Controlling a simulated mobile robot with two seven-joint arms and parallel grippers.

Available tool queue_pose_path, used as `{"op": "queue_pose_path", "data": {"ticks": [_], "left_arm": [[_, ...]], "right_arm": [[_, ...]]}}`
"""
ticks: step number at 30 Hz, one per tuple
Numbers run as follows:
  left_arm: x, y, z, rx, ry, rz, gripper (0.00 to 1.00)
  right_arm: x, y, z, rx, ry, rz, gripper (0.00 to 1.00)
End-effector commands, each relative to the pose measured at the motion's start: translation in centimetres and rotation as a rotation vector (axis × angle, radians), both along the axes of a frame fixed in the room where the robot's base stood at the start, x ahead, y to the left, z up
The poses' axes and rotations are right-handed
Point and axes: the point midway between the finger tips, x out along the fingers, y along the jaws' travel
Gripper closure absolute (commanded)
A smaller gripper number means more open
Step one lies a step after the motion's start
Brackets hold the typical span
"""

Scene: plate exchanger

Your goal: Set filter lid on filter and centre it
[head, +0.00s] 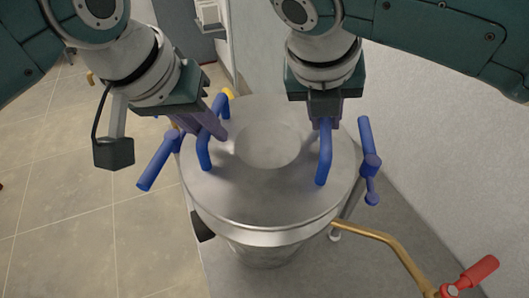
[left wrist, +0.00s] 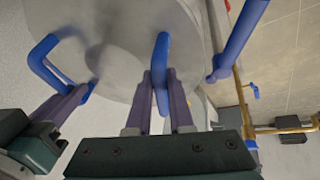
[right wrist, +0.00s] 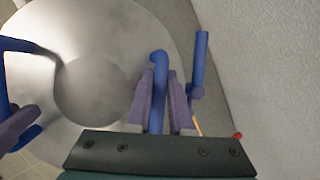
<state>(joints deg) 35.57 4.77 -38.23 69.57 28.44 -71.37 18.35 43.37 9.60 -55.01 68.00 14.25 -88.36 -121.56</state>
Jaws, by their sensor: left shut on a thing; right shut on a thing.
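The filter lid (head: 245,200) is a round grey metal disc with a shallow round centre and two blue bar handles. It lies over the top of the filter (head: 265,253), a metal drum; whether it is fully seated and centred I cannot tell. My left gripper (head: 215,130) is shut on the left blue handle (head: 205,150), also seen in the left wrist view (left wrist: 162,60). My right gripper (head: 325,122) is shut on the right blue handle (head: 324,160), which shows between the fingers in the right wrist view (right wrist: 157,95).
Blue clamp levers stand beside the rim at the left (head: 158,162) and right (head: 369,160). A brass pipe (head: 385,238) with a red-handled valve (head: 478,274) runs at the lower right. A pale wall (head: 450,150) is close on the right; tiled floor (head: 80,210) is open on the left.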

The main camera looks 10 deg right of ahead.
Motion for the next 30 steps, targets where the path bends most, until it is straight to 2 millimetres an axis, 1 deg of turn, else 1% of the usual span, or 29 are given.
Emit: {"op": "queue_pose_path", "data": {"ticks": [5, 11, 28, 29, 30], "left_arm": [[0.1, 0.1, -0.2, 0.003, -0.004, 0.002, 1.00], [0.1, 0.1, -1.1, 0.003, -0.004, 0.002, 1.00], [0.1, 0.1, -5.1, 0.003, -0.004, 0.002, 1.00], [0.1, 0.2, -5.0, 0.005, 0.000, 0.003, 0.78], [0.0, 0.2, -4.8, 0.005, 0.000, 0.003, 0.74]], "right_arm": [[0.1, -0.2, -0.2, -0.005, -0.003, -0.003, 1.00], [0.1, -0.2, -1.1, -0.005, -0.004, -0.004, 1.00], [0.1, -0.2, -5.1, -0.005, -0.004, -0.004, 1.00], [0.0, -0.2, -4.9, -0.005, 0.000, -0.004, 0.78], [0.0, -0.2, -4.7, -0.005, 0.000, -0.004, 0.74]]}}
